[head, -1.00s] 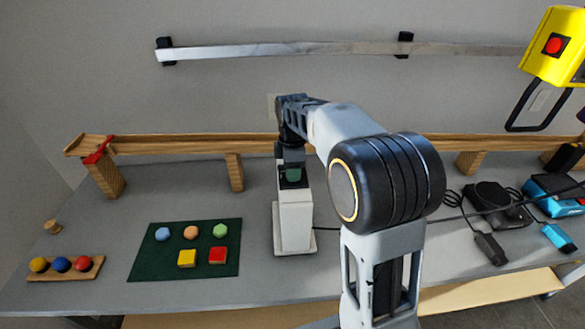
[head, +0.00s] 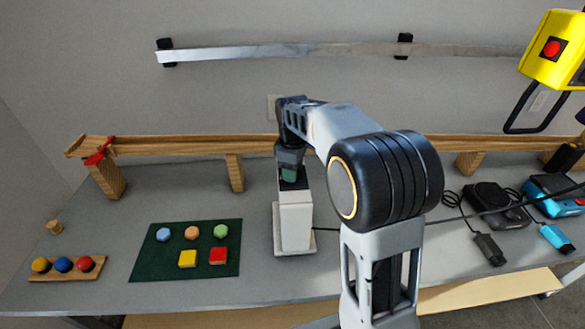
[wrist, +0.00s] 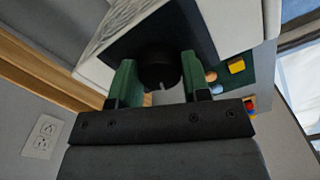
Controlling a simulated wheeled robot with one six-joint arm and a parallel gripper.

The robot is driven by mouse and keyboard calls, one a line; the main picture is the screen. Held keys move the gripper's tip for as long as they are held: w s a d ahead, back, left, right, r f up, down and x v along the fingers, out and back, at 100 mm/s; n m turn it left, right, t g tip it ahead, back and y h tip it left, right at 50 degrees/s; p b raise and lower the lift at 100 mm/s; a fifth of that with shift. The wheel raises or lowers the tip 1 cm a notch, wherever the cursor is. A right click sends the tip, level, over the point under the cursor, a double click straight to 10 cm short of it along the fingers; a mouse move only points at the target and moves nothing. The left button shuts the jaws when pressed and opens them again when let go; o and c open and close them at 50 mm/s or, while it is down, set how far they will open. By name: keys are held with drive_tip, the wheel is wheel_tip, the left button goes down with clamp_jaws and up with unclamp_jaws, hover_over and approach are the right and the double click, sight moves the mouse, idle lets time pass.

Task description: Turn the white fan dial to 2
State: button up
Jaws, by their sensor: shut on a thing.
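The white fan (head: 296,225) stands upright on the bench, left of my forearm, as a tall white box on a flat base. In the wrist view its white housing (wrist: 235,25) has a dark panel with a round black dial (wrist: 158,66) bearing a short pale mark. My gripper (head: 290,173) is at the top of the fan. Its green fingers (wrist: 160,82) lie on either side of the dial and are shut on it. The dial's numbers cannot be read, and the gripper hides the dial in the head view.
A wooden rail (head: 350,145) runs behind the fan. Left of it lie a green mat (head: 150,262) with coloured shapes and a wooden ball tray (head: 60,276). A black device (head: 490,205) and cables are at right. A wall outlet (wrist: 42,136) shows in the wrist view.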

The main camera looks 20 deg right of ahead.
drive_tip(key=m, duration=0.5)
drive_tip(key=shift+m+p, duration=0.3)
drive_tip(key=shift+p, duration=0.05)
drive_tip(key=m, duration=0.5)
drive_tip(key=shift+m, duration=0.3)
drive_tip(key=o, duration=0.9)
drive_tip(key=shift+r, duration=0.1)
wheel_tip(320, 180, up, 14)
drive_tip(key=shift+f, duration=0.2)
drive_tip(key=shift+w, duration=0.1)
